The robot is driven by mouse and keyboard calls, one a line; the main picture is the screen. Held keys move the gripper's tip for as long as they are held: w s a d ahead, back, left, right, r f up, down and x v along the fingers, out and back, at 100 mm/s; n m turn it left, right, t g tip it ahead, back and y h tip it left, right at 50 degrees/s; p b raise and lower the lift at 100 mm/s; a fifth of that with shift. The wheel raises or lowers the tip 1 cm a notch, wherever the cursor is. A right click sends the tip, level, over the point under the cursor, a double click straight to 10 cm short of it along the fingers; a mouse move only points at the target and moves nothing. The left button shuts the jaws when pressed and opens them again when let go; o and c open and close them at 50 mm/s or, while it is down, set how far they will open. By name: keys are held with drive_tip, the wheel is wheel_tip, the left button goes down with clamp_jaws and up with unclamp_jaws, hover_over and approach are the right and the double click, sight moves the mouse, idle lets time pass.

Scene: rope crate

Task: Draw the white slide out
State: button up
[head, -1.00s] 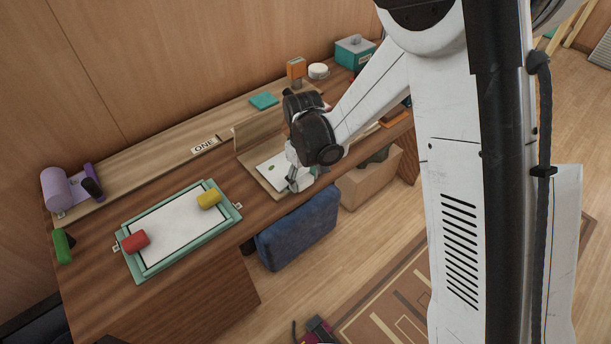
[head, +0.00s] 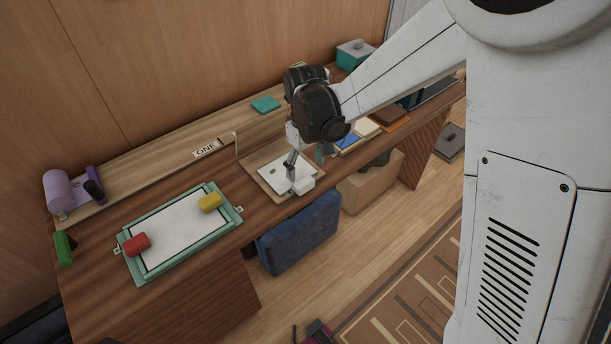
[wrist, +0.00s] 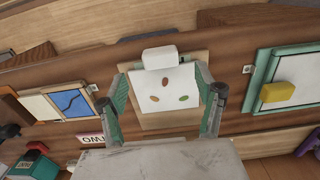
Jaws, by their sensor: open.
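The white slide (head: 283,173) is a flat white sheet with a white block-like handle (head: 303,186) at its front edge. It lies in a light wooden tray (head: 279,197) near the table's front edge. In the wrist view the slide (wrist: 164,100) shows several small coloured ovals, and its handle (wrist: 160,57) is at the top. My gripper (wrist: 162,75) is open, its two fingers apart on either side of the slide in that view. In the head view my gripper (head: 292,165) is just above the slide, beside the handle; contact cannot be told.
An upright wooden board (head: 258,138) stands behind the tray. A blue padded seat (head: 300,232) and a cardboard box (head: 369,185) are below the front edge.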

drive_tip(key=shift+r, duration=2.3)
drive_tip(key=s+d+r+m+t, duration=0.35)
drive_tip(key=s+d+r, duration=0.45)
drive_tip(key=d+r, duration=0.5)
drive_tip(key=s+d+m+t, duration=0.3)
drive_tip(key=s+d+m, duration=0.2)
drive_tip(key=s+d, duration=0.5)
drive_tip(key=shift+s+d+r+t, duration=0.25)
drive_tip(key=shift+s+r+t, duration=0.15)
drive_tip(key=shift+s, duration=0.4)
